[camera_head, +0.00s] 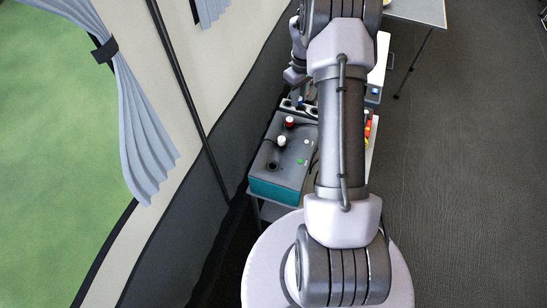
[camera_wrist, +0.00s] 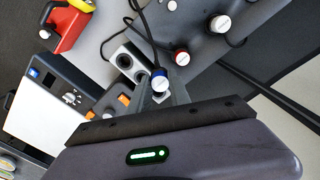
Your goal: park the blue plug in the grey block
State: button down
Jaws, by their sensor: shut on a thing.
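The blue plug (camera_wrist: 160,83), with a pale cap and a blue ring, is between my gripper's fingers (camera_wrist: 164,95) in the wrist view. My gripper is shut on it. The grey block (camera_wrist: 122,57), a small pale piece with dark round holes, lies just beyond the plug, up and left of it in the wrist view. The plug appears apart from the holes, but its height over the block cannot be told. In the head view my arm hides much of this area, and the block (camera_head: 287,104) shows only in part.
A teal box (camera_head: 275,188) with a grey top carries a red plug (camera_wrist: 182,57) and a white plug (camera_wrist: 220,24) with dark cables. A red and yellow object (camera_wrist: 68,27) and a white-topped device (camera_wrist: 45,105) stand nearby. A tent wall runs along the left in the head view.

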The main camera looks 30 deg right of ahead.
jog(key=w+d+f, duration=0.2)
jog(key=d, duration=0.1)
jog(key=w+d+f, duration=0.1)
jog(key=shift+d+f+b, duration=0.15)
jog(key=shift+d+b, duration=0.05)
jog(key=shift+b, duration=0.2)
jog(key=shift+f, duration=0.2)
dwell(0.9)
jog(key=shift+f+b, duration=0.65)
jog(key=shift+f, duration=0.15)
jog(key=shift+f, duration=0.1)
jog(key=shift+f+b, duration=0.35)
jog(key=shift+f, duration=0.05)
jog(key=shift+f, duration=0.15)
dwell(0.4)
jog(key=c, duration=1.1)
grip_release()
